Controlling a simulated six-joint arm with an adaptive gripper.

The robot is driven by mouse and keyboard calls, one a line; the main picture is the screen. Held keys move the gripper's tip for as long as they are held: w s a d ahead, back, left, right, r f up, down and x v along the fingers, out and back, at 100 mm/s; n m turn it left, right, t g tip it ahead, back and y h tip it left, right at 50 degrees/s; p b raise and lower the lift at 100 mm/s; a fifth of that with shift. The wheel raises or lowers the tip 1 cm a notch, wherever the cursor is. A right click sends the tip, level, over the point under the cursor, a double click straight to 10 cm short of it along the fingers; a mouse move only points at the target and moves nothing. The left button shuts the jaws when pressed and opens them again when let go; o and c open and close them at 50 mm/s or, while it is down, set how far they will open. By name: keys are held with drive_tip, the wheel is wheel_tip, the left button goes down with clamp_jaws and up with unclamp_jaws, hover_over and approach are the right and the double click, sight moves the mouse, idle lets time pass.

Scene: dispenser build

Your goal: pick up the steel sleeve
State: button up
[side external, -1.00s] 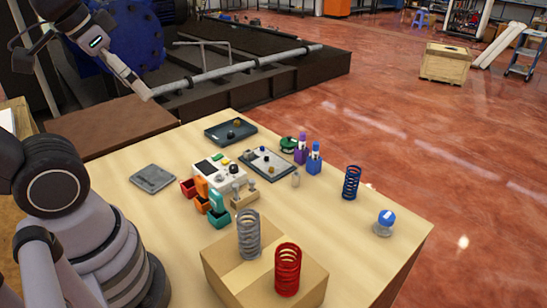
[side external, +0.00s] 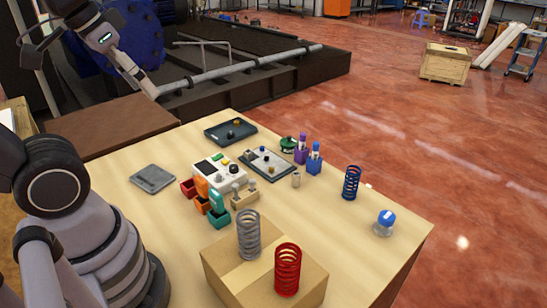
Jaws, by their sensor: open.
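My gripper (side external: 153,93) is at the upper left, high above the table's back left side and far from the sleeve. It points down and to the right. It is open, with nothing seen in it.
A white device (side external: 219,174) and coloured bins (side external: 216,202) stand left of the sleeve. Purple and blue holders (side external: 314,163) stand behind it. A cardboard box (side external: 238,281) carries grey (side external: 249,236) and red (side external: 288,270) springs. A blue spring (side external: 351,183) and blue-capped jar (side external: 384,223) stand right.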

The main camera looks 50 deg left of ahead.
drive_tip(key=w+d+f+n+g+h, duration=0.2)
drive_tip(key=w+d+n+g+h, duration=0.15)
drive_tip(key=w, duration=0.45)
drive_tip(key=n+t+h, duration=0.6)
drive_tip(key=n+t, duration=0.1)
drive_tip(key=n, duration=1.5)
hover_over(296, 179)
drive_tip(key=s+a, duration=0.2)
drive_tip(key=a, duration=0.2)
wheel_tip(296, 179, down, 30)
drive_tip(key=shift+n+t, duration=0.25)
drive_tip(key=f, duration=0.5)
drive_tip(key=shift+a+f, duration=0.1)
drive_tip(key=shift+a, duration=0.1)
drive_tip(key=shift+f, duration=0.6)
drive_tip(key=x, duration=0.5)
drive_tip(key=shift+f, duration=0.35)
